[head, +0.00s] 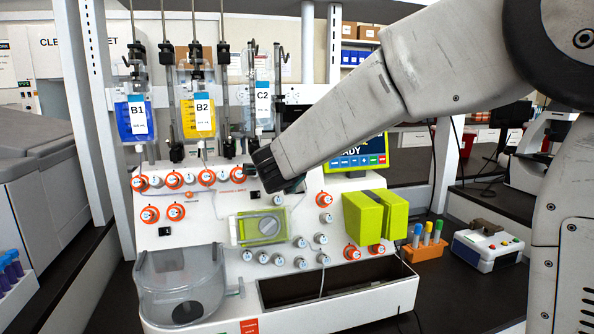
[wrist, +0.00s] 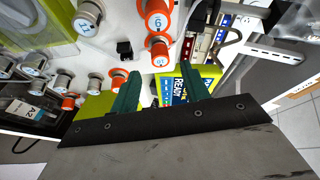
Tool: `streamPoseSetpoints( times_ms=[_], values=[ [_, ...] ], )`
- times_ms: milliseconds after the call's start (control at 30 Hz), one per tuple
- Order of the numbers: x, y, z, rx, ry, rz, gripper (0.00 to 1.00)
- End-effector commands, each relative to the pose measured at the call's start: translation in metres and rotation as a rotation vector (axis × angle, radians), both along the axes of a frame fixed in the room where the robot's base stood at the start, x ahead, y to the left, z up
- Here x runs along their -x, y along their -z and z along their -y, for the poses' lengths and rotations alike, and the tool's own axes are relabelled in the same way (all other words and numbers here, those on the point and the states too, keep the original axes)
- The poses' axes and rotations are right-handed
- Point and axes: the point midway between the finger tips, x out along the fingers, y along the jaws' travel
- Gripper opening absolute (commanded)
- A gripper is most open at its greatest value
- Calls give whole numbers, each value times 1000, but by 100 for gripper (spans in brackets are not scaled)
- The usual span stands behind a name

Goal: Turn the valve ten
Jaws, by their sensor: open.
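The white cell processor panel (head: 215,225) carries several small round valves with numbered caps, some orange-ringed and some grey. The numbers are too small in the head view to tell which valve is ten. In the wrist view, an orange valve (wrist: 158,47) is just beyond the gap between my fingers, its label hard to read. Another orange valve (wrist: 157,14) and a grey valve (wrist: 88,17) are farther up. My gripper (wrist: 160,68) is open, with two green fingers apart and nothing between them. In the head view, my gripper's dark end (head: 268,170) is at the panel's upper middle and hides part of it.
Hanging bags B1 (head: 138,121), B2 (head: 198,117) and C2 (head: 262,107) are above the panel. A green screen (head: 362,158) is behind my arm. Green blocks (head: 375,214) and a clear container (head: 180,285) protrude from the machine. An orange tube rack (head: 425,250) stands at right.

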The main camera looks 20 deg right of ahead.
Motion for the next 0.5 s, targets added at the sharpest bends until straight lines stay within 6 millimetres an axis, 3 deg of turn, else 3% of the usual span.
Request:
streamPoseSetpoints(
  times_ms=[200,500],
  values=[
    [22,-7,-10,0,0,0,46],
    [25,-8,-11,0,0,-1,46]
  ],
)
